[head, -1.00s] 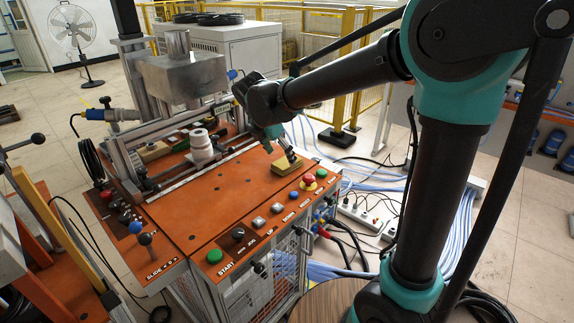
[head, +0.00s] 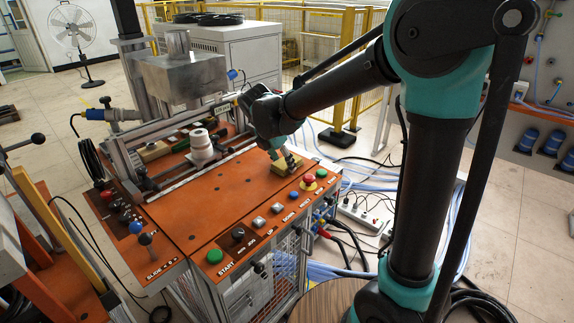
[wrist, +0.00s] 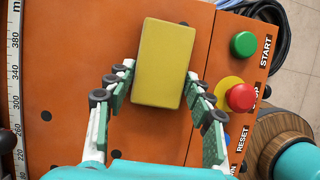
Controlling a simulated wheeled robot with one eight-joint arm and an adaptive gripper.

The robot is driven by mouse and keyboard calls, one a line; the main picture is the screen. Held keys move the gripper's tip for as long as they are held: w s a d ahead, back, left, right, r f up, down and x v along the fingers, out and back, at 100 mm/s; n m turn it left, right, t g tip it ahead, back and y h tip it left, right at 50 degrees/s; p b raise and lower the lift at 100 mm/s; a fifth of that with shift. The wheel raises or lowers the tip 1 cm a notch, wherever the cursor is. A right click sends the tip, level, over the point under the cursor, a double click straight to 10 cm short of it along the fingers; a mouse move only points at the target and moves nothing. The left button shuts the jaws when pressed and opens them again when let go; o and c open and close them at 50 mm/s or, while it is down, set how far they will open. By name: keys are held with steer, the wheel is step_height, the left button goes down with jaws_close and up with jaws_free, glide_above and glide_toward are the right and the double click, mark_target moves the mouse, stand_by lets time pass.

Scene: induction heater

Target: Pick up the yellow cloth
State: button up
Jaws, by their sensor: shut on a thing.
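The yellow cloth (head: 283,186) looks like a folded, block-shaped pad on the orange worktop of the heater, near its right front edge. In the wrist view the yellow cloth (wrist: 164,55) lies between the fingertips of my gripper (wrist: 159,74), one finger along each long side. My gripper is shut on it around the end nearer the wrist; the far end sticks out past the fingertips. In the head view my gripper (head: 288,163) points down at the cloth, and its fingers partly hide it. I cannot tell any gap between cloth and worktop.
A red emergency stop button (wrist: 240,97) on a yellow ring and a green button (wrist: 243,44) are close beside my gripper. A white stacked cylinder (head: 201,146) stands farther back under a metal block (head: 182,77). The orange worktop (head: 215,195) is clear left of the cloth.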

mark_target(283, 163)
step_height(283, 163, up, 20)
stand_by(0.7)
